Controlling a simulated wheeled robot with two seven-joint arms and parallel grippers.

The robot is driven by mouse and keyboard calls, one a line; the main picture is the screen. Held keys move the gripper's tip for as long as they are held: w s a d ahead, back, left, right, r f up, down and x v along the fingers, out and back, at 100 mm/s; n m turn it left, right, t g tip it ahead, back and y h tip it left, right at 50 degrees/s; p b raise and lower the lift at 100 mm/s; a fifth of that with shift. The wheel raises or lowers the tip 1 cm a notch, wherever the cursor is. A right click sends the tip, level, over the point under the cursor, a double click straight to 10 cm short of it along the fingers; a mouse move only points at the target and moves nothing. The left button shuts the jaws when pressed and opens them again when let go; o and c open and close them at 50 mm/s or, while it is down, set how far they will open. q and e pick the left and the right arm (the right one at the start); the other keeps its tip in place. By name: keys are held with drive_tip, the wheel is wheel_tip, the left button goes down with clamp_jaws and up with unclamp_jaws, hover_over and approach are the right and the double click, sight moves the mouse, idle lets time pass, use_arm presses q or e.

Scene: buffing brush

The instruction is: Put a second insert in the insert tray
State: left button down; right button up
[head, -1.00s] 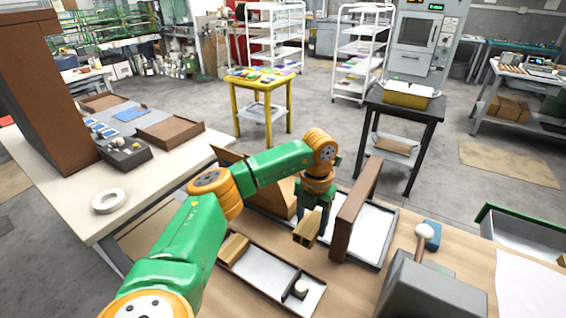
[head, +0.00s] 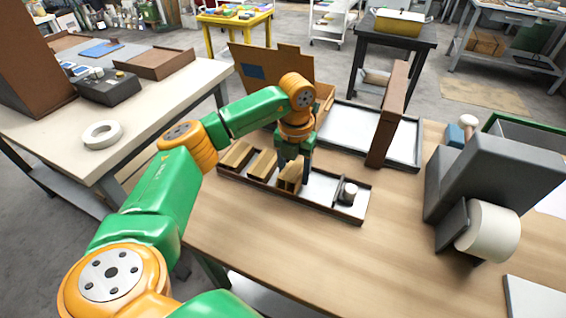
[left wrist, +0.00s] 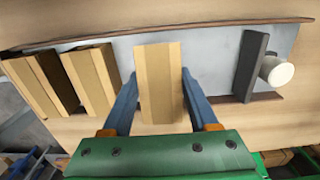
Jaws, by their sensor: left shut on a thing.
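The insert tray (head: 322,195) is a long, shallow tray with dark rims and a pale metal floor; its floor also shows in the left wrist view (left wrist: 212,62). Two tan wooden inserts, one (head: 235,156) at the tray's left end and another (head: 262,164) beside it, stand side by side. They show at the left of the left wrist view. My left gripper (head: 292,168) points down over the tray's middle, shut on a third tan insert (left wrist: 158,80), right of those two. I cannot tell whether the held insert touches the tray floor. My right gripper is out of view.
A dark divider (left wrist: 250,65) and a white knob (head: 349,191) occupy the tray's right end. Behind stand a pale tray (head: 345,135) with an upright brown board (head: 388,115) and an open cardboard box (head: 270,68). A grey machine (head: 495,165) stands right.

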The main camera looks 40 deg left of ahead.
sight(294, 169)
use_arm(q)
drive_tip(key=shift+s+f, duration=0.1)
drive_tip(key=shift+c, duration=2)
unclamp_jaws()
drive_tip(key=shift+o, duration=1.1)
drive_tip(key=shift+w+a+f, duration=0.1)
drive_tip(key=shift+w+f, duration=0.05)
drive_tip(key=shift+w, duration=0.1)
drive_tip(key=shift+s+r, duration=0.1)
drive_tip(key=shift+r, duration=0.3)
wheel_tip(294, 169, up, 12)
drive_tip(key=p, duration=0.1)
drive_tip(key=shift+f, duration=0.25)
